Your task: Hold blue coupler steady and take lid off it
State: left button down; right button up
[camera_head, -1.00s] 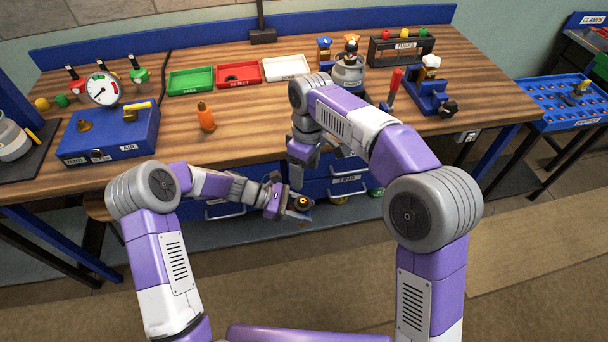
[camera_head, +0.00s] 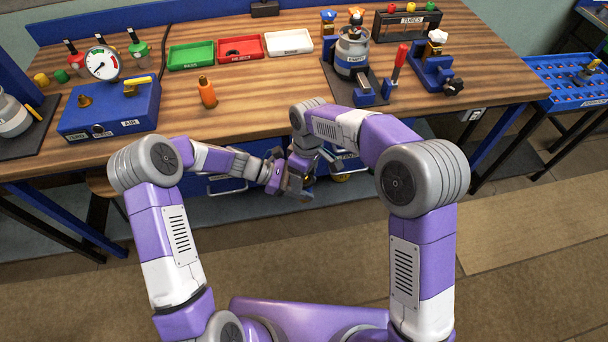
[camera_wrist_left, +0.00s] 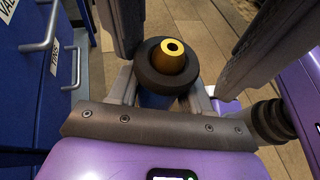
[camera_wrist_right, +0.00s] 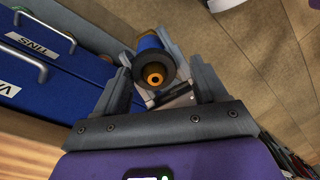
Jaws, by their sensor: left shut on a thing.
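The blue coupler shows in the left wrist view as a brass nose (camera_wrist_left: 172,56) inside a thick black ring (camera_wrist_left: 160,78), with a little blue body below. In the right wrist view its blue body (camera_wrist_right: 150,42) and black ring (camera_wrist_right: 156,64) show too. My left gripper (camera_head: 287,188) is shut on the coupler, in front of the bench drawers. My right gripper (camera_wrist_right: 161,80) is open, with its fingers on either side of the coupler's ringed end; I cannot tell whether they touch it. I cannot tell exactly where the lid meets the body.
Blue drawers (camera_wrist_left: 22,105) with metal handles stand close beside the grippers. Open floor lies to the right.

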jog(key=shift+c, duration=0.2)
jog(key=shift+s+a, duration=0.15)
jog(key=c, duration=1)
jog(key=shift+r, duration=0.15)
jog(key=shift+r, duration=1)
jog(key=shift+w+d, duration=0.2)
jog(key=shift+d, duration=0.05)
